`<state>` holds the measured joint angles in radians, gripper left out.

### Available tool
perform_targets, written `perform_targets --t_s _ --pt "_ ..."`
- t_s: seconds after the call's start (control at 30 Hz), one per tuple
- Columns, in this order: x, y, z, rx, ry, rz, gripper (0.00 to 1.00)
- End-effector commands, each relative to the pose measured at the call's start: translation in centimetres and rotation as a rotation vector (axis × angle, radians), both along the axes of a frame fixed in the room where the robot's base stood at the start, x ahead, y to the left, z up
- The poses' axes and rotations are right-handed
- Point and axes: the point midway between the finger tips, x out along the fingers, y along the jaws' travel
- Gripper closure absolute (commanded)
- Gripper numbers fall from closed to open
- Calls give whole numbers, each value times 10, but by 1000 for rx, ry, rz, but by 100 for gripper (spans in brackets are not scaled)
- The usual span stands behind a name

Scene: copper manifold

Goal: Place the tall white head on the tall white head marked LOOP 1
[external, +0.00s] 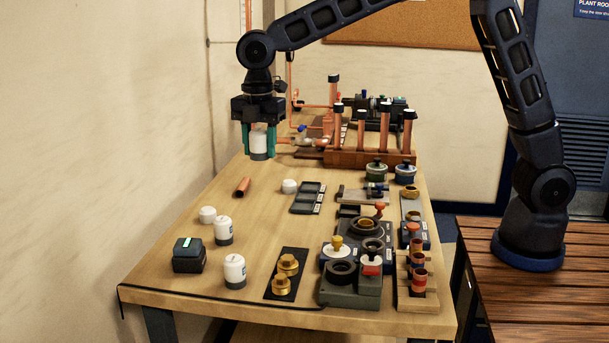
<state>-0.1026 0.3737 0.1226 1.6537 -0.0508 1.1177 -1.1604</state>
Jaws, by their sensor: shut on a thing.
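My gripper (257,151) is at the far left of the bench, its green-tipped fingers on both sides of a tall white head (259,142) with a grey lower band. It is shut on this head, which is upright. The head looks raised off the bench, but its exact height is hard to tell. Two similar tall white heads stand upright at the near left, one (223,229) behind the other (234,268). Both have dark bands and small marks too small to read. I cannot tell which head is marked LOOP 1.
Short white caps (208,214) (289,186) and a copper pipe piece (242,187) lie on the wooden bench (185,297). A dark box (189,256) sits at the near left. Copper pipework (318,132) stands close to the right of my gripper. The right side is crowded with fittings.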

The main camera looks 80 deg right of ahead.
Motion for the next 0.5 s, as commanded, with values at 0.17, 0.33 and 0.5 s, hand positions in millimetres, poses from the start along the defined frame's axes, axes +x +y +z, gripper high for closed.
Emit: perform_targets --t_s 0.17,0.33,0.5 --pt "14 76 20 0 -1 43 83" --pt "18 132 35 1 -2 67 83" --pt "18 163 44 1 -1 78 83"
